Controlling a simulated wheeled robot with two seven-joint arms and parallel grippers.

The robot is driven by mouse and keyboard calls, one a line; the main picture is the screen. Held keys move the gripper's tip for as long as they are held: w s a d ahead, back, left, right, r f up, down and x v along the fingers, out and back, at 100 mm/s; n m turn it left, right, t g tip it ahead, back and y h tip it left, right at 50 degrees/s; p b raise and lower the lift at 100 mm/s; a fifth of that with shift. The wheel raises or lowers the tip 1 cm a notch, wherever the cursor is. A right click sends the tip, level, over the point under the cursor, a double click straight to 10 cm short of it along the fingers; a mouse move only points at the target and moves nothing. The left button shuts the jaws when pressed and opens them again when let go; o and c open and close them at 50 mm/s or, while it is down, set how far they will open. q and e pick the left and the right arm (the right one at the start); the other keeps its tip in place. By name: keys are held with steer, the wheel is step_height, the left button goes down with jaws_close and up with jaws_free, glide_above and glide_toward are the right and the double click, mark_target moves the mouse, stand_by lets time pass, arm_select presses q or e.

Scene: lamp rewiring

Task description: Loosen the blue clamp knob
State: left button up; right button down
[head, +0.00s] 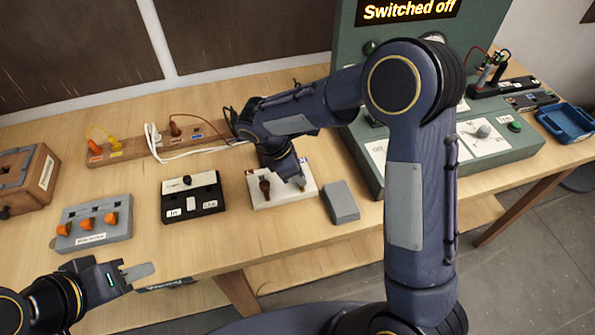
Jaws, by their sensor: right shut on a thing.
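A white terminal block (262,203) lies on the bench, with a brown knob (265,186) on its left part and a small yellowish part (301,187) towards its right. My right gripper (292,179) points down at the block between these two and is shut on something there. The blue clamp knob does not show; the fingers cover that spot, so the held thing is hidden. My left gripper (140,271) is at the lower left, over the bench's front edge, away from the block. Its fingers overlap in this view, so their opening is unclear.
A grey box (341,202) stands right of the block and a black switch unit (193,197) left of it. A grey unit with orange knobs (95,222) is further left. A green console (500,150) reads "Switched off".

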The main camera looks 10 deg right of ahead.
steer(key=shift+n, duration=0.3)
steer(key=c, duration=1.5)
jaws_free()
steer(key=shift+r, duration=0.1)
steer(key=v, duration=0.7)
steer(key=shift+a+r+b, duration=0.2)
steer(key=shift+r+b, duration=0.15)
steer(key=shift+b, duration=0.05)
steer(key=shift+s, duration=0.1)
steer(key=s+d+r+m+y, duration=0.2)
steer(key=s+d+r+m, duration=0.15)
steer(key=d, duration=0.25)
steer(key=s+d+m+t+y, duration=0.2)
steer(key=s+m+y, duration=0.1)
steer(key=s+m, duration=0.5)
steer(key=s+d+m+t+y, duration=0.3)
steer(key=s+m, duration=0.6)
steer(key=s, duration=0.2)
steer(key=shift+r+t, duration=0.3)
steer(key=shift+r, duration=0.15)
